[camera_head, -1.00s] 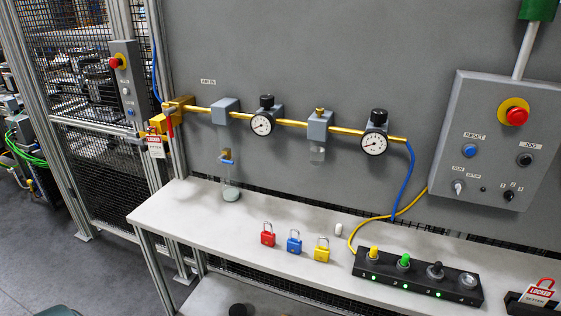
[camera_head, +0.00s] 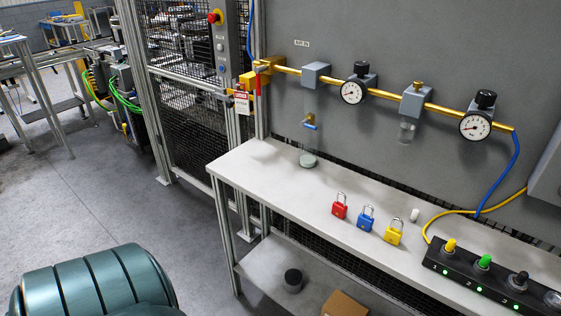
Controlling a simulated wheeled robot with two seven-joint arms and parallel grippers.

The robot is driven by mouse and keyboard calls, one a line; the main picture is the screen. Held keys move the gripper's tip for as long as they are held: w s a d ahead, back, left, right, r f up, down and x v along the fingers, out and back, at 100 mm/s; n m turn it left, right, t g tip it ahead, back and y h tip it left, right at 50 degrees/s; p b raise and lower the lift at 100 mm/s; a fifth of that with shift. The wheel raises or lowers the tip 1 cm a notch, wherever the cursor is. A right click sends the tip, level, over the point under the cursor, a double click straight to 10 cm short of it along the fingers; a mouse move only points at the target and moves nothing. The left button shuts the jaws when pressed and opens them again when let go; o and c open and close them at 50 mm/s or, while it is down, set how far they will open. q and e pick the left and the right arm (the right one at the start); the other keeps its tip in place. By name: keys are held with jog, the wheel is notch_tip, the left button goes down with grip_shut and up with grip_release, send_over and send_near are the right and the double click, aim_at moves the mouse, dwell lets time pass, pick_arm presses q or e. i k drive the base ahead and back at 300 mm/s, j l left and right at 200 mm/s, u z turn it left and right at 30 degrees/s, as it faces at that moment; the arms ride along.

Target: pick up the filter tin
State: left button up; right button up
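No label reading filter tin shows. A small dark round can (camera_head: 292,281) stands upright on the lower shelf under the bench and may be the tin; I cannot tell for sure. Neither of my grippers is in view, and nothing in view is being held.
The white bench (camera_head: 262,163) bears red (camera_head: 339,211), blue (camera_head: 365,223) and yellow (camera_head: 393,237) padlocks and a black button box (camera_head: 490,275). A cardboard box (camera_head: 344,304) is on the lower shelf (camera_head: 255,268). A ribbed teal drum-like thing (camera_head: 95,285) is bottom left. Floor at left is clear.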

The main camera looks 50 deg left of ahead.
aim_at(293, 277)
jog(key=u, duration=1.4)
